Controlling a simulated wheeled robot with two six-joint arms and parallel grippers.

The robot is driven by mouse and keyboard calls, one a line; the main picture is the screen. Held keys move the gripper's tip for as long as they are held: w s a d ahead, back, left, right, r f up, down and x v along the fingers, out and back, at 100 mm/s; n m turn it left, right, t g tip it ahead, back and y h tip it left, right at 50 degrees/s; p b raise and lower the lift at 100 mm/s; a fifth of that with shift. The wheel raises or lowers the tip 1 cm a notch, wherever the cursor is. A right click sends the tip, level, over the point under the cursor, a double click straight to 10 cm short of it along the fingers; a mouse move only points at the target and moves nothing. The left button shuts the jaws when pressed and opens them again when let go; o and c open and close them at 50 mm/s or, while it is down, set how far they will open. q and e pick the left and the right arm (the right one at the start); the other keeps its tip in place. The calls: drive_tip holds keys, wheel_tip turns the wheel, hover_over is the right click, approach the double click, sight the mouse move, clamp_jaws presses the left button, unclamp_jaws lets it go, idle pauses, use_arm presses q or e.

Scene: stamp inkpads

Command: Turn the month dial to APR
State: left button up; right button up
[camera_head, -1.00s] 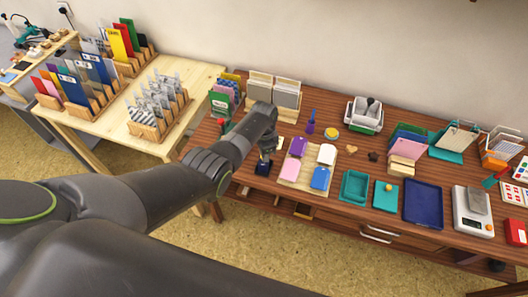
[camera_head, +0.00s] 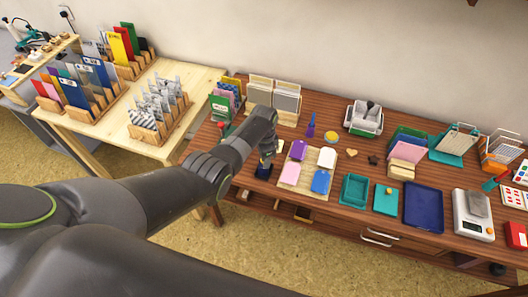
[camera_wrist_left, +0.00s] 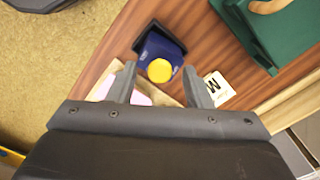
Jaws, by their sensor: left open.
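A dark blue block-shaped thing (camera_wrist_left: 160,48) with a round yellow knob or cap (camera_wrist_left: 160,71) stands on the brown wooden bench, by its front edge. In the head view it shows as a small dark blue shape (camera_head: 263,173). I cannot read any month on it, so the dial's setting is not visible. My left gripper (camera_wrist_left: 161,85) is open, its two fingers on either side of the yellow cap in the wrist view. In the head view the left gripper (camera_head: 268,155) is just above the blue thing; contact cannot be told. My right gripper is not in view.
A white card with a black M (camera_wrist_left: 218,88) lies beside the right finger. A wooden board (camera_head: 310,189) with several coloured tags is close on the right. A green holder (camera_wrist_left: 262,30) stands behind. Teal trays (camera_head: 355,190) and a blue tray (camera_head: 424,206) lie farther right.

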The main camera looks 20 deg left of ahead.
use_arm(q)
wheel_tip(320, 180, up, 18)
drive_tip(key=shift+f, duration=0.25)
idle(0.4)
drive_tip(key=shift+f, duration=0.1)
drive_tip(key=shift+c, duration=0.4)
